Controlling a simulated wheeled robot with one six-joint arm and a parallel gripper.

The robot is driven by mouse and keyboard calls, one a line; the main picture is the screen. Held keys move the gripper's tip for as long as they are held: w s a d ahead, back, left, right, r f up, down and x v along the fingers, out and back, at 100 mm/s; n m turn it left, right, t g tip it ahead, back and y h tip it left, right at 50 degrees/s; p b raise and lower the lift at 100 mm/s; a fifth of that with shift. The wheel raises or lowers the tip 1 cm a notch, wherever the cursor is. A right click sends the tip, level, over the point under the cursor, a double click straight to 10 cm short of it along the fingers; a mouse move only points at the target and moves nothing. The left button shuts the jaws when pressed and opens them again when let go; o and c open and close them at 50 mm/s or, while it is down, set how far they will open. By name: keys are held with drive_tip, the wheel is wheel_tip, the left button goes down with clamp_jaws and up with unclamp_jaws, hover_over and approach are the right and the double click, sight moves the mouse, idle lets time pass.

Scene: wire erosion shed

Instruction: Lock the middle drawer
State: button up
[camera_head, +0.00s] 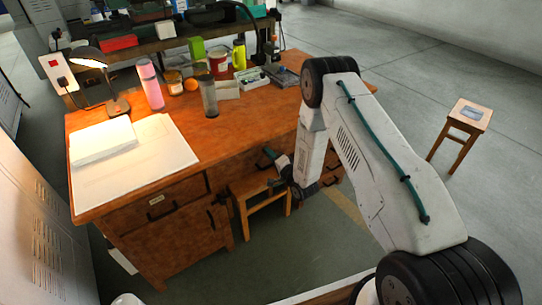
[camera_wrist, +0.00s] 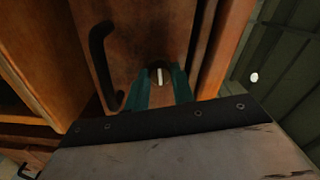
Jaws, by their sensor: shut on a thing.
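My gripper (camera_wrist: 163,82) has teal fingers closed on a small pale key-like piece (camera_wrist: 159,76) in a dark round lock on a wooden drawer front (camera_wrist: 135,48). The pale piece lies roughly upright in the wrist picture. A black bar handle (camera_wrist: 102,62) is on the same front, left of the lock and apart from the fingers. In the head view my gripper (camera_head: 271,157) is at the desk's right-hand drawers (camera_head: 328,168), which my arm partly hides. I cannot tell there which drawer it touches, nor how the lock stands.
The wooden desk (camera_head: 245,118) carries a lamp (camera_head: 92,62), paper sheets (camera_head: 150,165), a pink bottle (camera_head: 150,85) and a grey tumbler (camera_head: 209,97). A stool (camera_head: 255,190) stands under the desk, close to my gripper. Another stool (camera_head: 462,122) stands on open floor at right.

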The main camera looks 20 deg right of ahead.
drive_tip(key=shift+m, duration=0.6)
drive_tip(key=o, duration=1)
drive_tip(key=shift+s, duration=0.1)
drive_tip(key=v, duration=0.7)
drive_tip(key=shift+s+d, duration=0.15)
drive_tip(key=shift+s, duration=0.1)
